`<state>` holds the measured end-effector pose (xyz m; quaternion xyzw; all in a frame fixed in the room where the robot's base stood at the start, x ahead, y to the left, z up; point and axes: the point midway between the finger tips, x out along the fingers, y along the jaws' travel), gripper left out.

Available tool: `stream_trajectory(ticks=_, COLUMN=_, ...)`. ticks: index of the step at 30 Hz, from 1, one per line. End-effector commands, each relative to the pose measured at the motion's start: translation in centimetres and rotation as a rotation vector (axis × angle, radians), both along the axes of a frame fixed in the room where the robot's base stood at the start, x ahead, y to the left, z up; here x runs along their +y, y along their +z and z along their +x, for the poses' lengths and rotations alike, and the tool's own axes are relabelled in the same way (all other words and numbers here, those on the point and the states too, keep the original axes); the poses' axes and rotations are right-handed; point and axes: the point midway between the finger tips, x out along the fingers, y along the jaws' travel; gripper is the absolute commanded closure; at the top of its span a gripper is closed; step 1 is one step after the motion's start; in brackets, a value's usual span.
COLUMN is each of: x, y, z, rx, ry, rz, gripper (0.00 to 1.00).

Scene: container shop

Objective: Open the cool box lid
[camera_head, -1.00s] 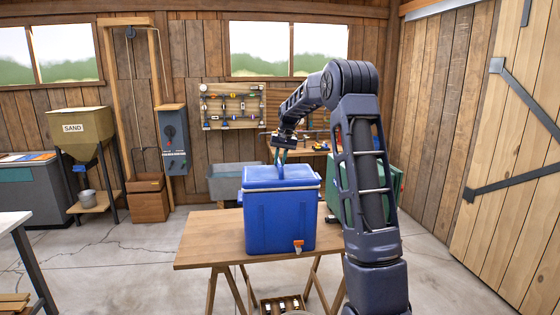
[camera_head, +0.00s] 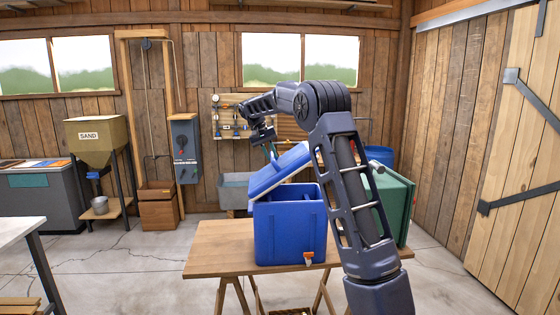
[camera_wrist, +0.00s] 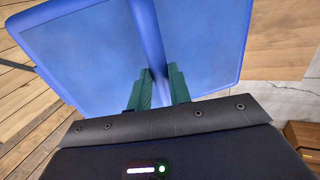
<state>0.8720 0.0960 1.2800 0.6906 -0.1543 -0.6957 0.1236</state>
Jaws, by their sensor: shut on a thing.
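The blue cool box (camera_head: 290,232) stands on a wooden trestle table, with an orange tap low on its front. Its blue lid (camera_head: 279,171) is tilted up, its left side low near the box's rim and its right side raised. My gripper (camera_head: 270,152) is above the lid. In the wrist view, the green fingers of my gripper (camera_wrist: 157,88) are shut on a raised bar, likely the handle, across the lid (camera_wrist: 95,55).
The table (camera_head: 222,248) has bare wood to the left of the box. A green container (camera_head: 394,205) stands right of the box, partly behind my arm.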

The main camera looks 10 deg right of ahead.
Motion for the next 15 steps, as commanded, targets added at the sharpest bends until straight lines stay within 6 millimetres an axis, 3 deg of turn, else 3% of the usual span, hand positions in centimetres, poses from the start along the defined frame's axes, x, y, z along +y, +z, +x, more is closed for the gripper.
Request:
stream_trajectory(ticks=3, x=2.0, y=0.8, z=0.1, rx=0.001, ry=0.002, rz=-0.072, gripper=1.00)
stream_trajectory(ticks=15, x=9.3, y=1.4, z=0.4, rx=0.007, ry=0.004, rz=-0.065, gripper=1.00)
